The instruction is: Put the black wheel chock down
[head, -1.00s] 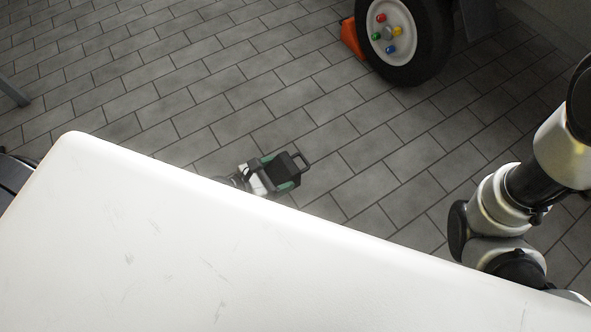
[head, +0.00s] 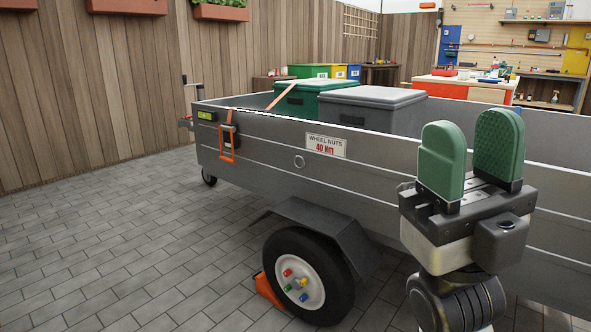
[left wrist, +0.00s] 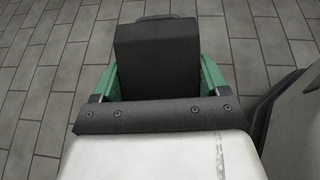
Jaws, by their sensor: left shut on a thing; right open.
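The black wheel chock (left wrist: 157,62) shows in the left wrist view, with its handle at the far end. My left gripper (left wrist: 157,80) is shut on it, a green finger against each side. The grey paving shows behind and below the chock; how high it is held I cannot tell. Neither the black chock nor my left gripper is in the head view now. My right gripper (head: 470,150) is raised at the right of the head view. Its two green fingers point up, apart, with nothing between them.
A grey trailer (head: 255,160) with a wheel (head: 335,283) stands ahead. An orange chock (head: 267,291) sits on the ground at the wheel's left side. Bins, including a green one (head: 301,101), stand in the trailer. Paving (head: 120,230) to the left is clear, up to a wooden fence (head: 100,90).

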